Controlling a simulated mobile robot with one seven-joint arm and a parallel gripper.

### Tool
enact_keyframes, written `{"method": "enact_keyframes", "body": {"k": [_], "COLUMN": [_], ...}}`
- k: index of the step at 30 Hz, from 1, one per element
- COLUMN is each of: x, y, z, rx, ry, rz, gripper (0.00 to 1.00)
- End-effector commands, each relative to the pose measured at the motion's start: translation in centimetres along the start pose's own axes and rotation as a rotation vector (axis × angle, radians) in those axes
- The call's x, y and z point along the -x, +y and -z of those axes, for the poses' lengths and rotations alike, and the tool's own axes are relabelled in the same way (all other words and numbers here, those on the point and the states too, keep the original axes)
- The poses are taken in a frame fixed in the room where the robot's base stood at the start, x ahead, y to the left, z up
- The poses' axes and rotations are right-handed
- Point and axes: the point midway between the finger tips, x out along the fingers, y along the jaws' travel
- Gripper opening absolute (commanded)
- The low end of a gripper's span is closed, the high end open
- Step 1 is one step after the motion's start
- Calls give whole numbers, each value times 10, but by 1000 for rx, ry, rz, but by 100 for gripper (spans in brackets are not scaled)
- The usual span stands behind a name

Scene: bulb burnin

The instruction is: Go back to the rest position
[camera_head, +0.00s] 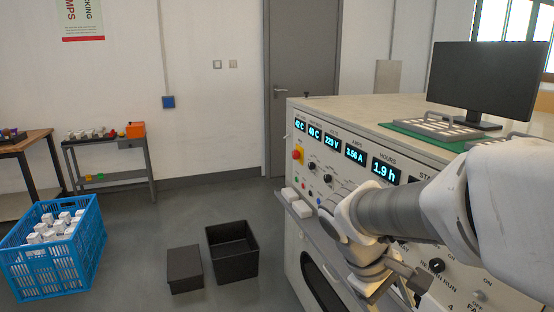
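My arm reaches in from the right edge, in front of the burn-in machine's control panel (325,148). My gripper (408,284) is low at the panel's front, near the RUN knob (437,265). Its fingers are small and partly covered by the wrist, so I cannot tell whether they are open or shut, touching the panel or apart from it. I see nothing clearly held. Lit displays on the panel read about 42 C, 48 C, 229 V, 3.50 A and 1.9 h. A red button (297,155) sits at the panel's left.
A monitor (485,80) and a green board with a bulb tray (428,127) stand on the machine top. White boxes lie on its front ledge (310,222).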

Motion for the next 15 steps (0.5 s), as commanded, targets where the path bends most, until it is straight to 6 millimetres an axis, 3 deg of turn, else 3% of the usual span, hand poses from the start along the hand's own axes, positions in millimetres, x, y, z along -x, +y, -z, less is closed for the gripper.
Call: {"method": "enact_keyframes", "body": {"k": [6, 15], "x": [27, 62], "y": [-24, -53], "z": [-30, -52], "rx": [-234, -506], "ry": [201, 451], "rz": [155, 299], "gripper": [72, 72]}}
